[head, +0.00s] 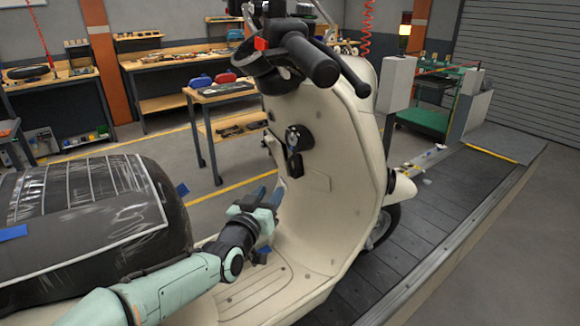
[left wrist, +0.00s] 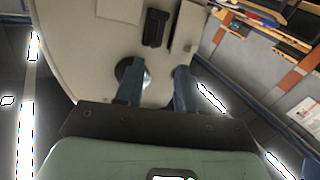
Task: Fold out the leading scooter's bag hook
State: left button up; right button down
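The cream scooter (head: 335,215) stands on the slat conveyor. Its bag hook (head: 295,165) is a small black part on the inner leg shield, below the round ignition lock (head: 298,138). It looks flat against the panel. In the left wrist view, which looks upside down, the hook (left wrist: 155,28) lies beyond the fingertips and the lock (left wrist: 131,72) is partly behind one finger. My left gripper (head: 268,195) is open and empty above the footboard, below the hook and apart from it. It also shows in the left wrist view (left wrist: 157,72). My right gripper is not in view.
The wrapped seat (head: 90,215) is at left, beside my left arm. The handlebar (head: 310,60) overhangs the leg shield. The conveyor's dark slats (head: 440,210) run to the right. Benches (head: 180,75) stand farther back.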

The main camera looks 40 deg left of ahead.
aim_at(289, 167)
pick_arm(q)
jog(key=p+x, duration=0.2)
jog(key=x, duration=0.8)
jog(key=shift+w+a+r, duration=0.1)
jog(key=shift+w, duration=0.2)
jog(key=shift+w+a, duration=0.2)
jog(key=shift+w, duration=0.45)
grip_shut()
